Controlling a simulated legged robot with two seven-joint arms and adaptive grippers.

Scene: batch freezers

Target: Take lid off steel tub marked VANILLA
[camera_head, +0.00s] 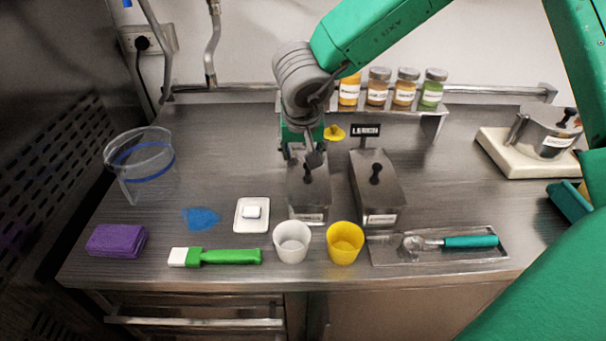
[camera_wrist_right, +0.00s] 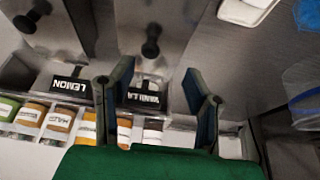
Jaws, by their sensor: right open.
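The left steel tub (camera_head: 309,200) stands lidded on the counter, with a black knob on its lid. In the wrist view a black sign reading VANILLA (camera_wrist_right: 143,98) stands behind this tub, and the lid's black knob (camera_wrist_right: 150,42) shows clear of my fingers. My right gripper (camera_head: 305,155) is over the rear of this tub, near the knob, and hides the sign in the head view. In the wrist view the right gripper (camera_wrist_right: 158,92) is open and empty, its fingers to either side of the sign. My left gripper is not in view.
A second lidded steel tub (camera_head: 377,190), by the LEMON sign (camera_wrist_right: 68,88), stands close on the right. A white cup (camera_head: 292,243) and yellow cup (camera_head: 345,243) stand in front. A rack of jars (camera_head: 390,90) is behind. A scoop tray (camera_head: 440,252) lies front right.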

